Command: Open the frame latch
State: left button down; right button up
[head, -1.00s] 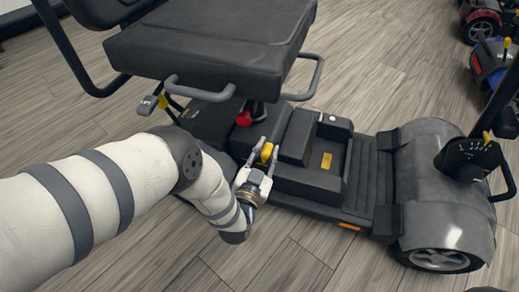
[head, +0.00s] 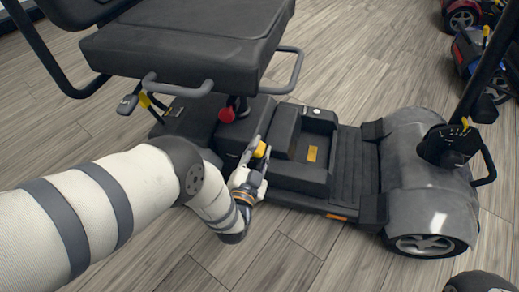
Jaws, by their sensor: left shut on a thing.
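The frame latch is a small yellow lever (head: 260,149) on the near side of the dark scooter's low body, below and right of the seat. My left gripper (head: 256,149) reaches it from the front left, with its fingers closed around the yellow piece. The fingers hide part of the latch and its mount. My right gripper does not show.
The black seat (head: 185,45) with grey rails overhangs the body at upper left. The scooter's grey front cover (head: 420,175) and tiller stand at right. Other scooters are at upper right. Wood floor lies open in front.

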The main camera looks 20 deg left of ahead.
pick_arm(q)
jog(key=shift+s+f, duration=0.1)
jog(key=shift+f, duration=0.1)
jog(key=c, duration=1.3)
grip_release()
jog(key=s, duration=1.2)
jog(key=shift+d+r, duration=0.1)
